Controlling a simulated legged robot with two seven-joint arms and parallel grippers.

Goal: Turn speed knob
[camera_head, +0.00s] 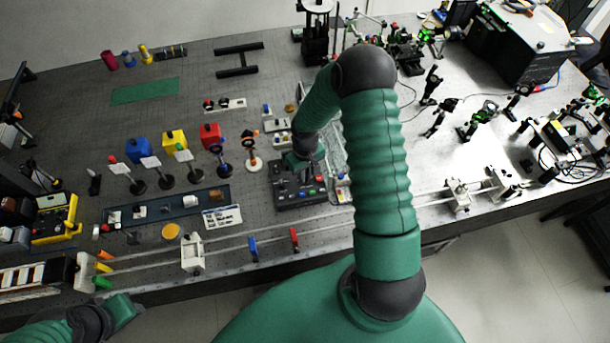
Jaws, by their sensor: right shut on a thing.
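A dark control box (300,198) with small coloured buttons or knobs stands near the front middle of the bench. My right arm comes over it from the front, and my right gripper (301,162) points down at the box's rear part. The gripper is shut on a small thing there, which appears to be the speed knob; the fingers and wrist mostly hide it. The knob's angle cannot be made out. My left gripper (126,309) is low at the bottom left, in front of the bench edge and away from the box; its jaws are too unclear to read.
Close left of the box are a white label card (223,217) and a dark blue tray (165,207). Rails with a red holder (294,239) and a blue holder (253,249) run along the front. Optics crowd the right; a green mat (145,91) lies at the back left.

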